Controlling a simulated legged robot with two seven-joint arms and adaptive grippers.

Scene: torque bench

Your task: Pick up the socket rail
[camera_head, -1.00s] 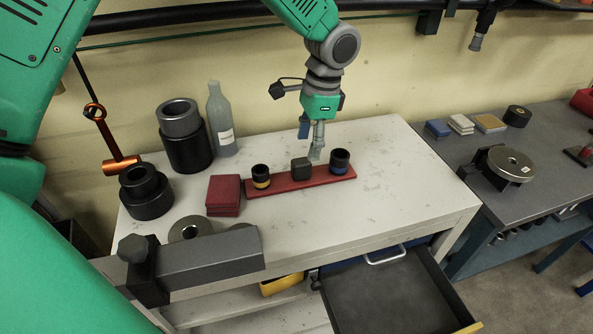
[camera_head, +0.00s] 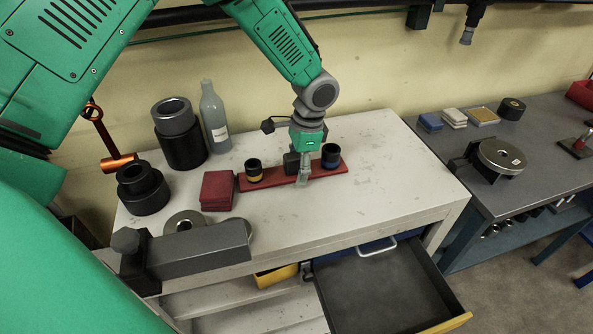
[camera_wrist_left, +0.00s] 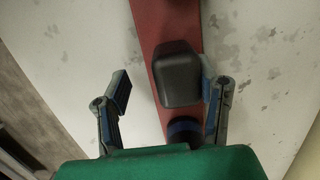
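The socket rail is a red bar (camera_head: 274,184) on the white bench, with a yellow-banded black socket (camera_head: 254,171), a dark block (camera_head: 291,162) in the middle and a blue-banded socket (camera_head: 330,157). My left gripper (camera_head: 303,177) is down at the rail, in front of part of the block. In the left wrist view the gripper (camera_wrist_left: 166,88) is open, its fingers on either side of the rail (camera_wrist_left: 163,30) and block (camera_wrist_left: 177,72). The right-hand finger is close beside the block; whether it touches is unclear. The left-hand finger is clear of the rail. My right gripper is not seen.
Red blocks (camera_head: 217,190) lie just left of the rail. Dark cylinders (camera_head: 178,136) and a grey bottle (camera_head: 214,118) stand behind left. An open drawer (camera_head: 378,291) juts out in front. The bench top right of the rail is clear.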

